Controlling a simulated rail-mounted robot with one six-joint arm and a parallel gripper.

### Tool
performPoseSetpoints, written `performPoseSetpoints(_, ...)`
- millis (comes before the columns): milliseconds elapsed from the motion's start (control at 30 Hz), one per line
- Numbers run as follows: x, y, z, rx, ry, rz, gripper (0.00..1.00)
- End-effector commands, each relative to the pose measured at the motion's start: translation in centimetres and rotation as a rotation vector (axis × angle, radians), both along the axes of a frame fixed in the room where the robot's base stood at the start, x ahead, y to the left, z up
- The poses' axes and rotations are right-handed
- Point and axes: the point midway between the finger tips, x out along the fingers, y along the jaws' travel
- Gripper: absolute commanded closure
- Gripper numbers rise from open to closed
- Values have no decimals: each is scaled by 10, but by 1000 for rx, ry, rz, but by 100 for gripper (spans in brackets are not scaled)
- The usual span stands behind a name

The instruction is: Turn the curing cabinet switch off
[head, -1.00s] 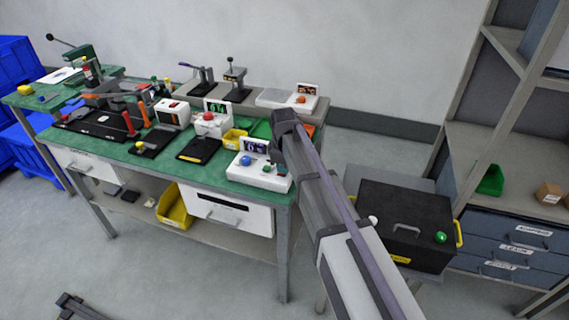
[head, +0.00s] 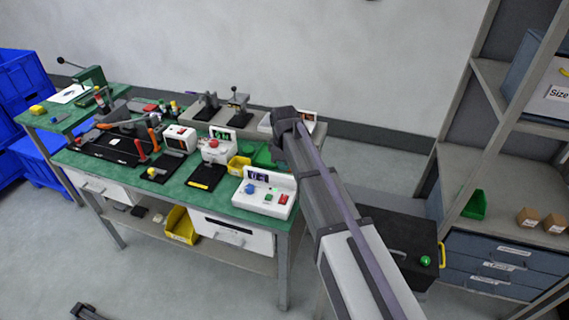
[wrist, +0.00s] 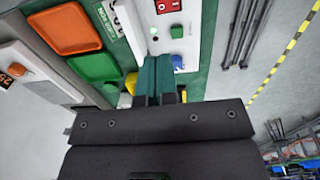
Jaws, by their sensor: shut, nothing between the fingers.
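A white control box (head: 278,180) stands at the bench's front right corner, with a small display, a blue knob (head: 250,188), a green button (head: 268,197) and a red switch (head: 283,199). The wrist view shows its panel (wrist: 188,48), with the red switch (wrist: 166,6), green button (wrist: 177,31) and blue knob (wrist: 177,62). I cannot read which device is the curing cabinet. My gripper (wrist: 157,82) is shut and empty; its teal fingers point towards the panel near the blue knob, and I cannot tell contact. In the head view its dark end (head: 284,135) is above the bench's right end.
A white unit with an orange knob (wrist: 29,56) and display stands behind. Orange (wrist: 70,30) and green (wrist: 94,66) trays lie between. Another white unit (head: 215,150) has a red knob. A black box (head: 408,242) stands right of the bench, partly behind my arm.

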Motion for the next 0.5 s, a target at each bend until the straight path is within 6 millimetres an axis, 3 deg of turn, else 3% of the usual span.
performPoseSetpoints(200, -18, 8, 2, -42, -60, 4, 100)
performPoseSetpoints(500, -13, 8, -3, -40, -59, 2, 100)
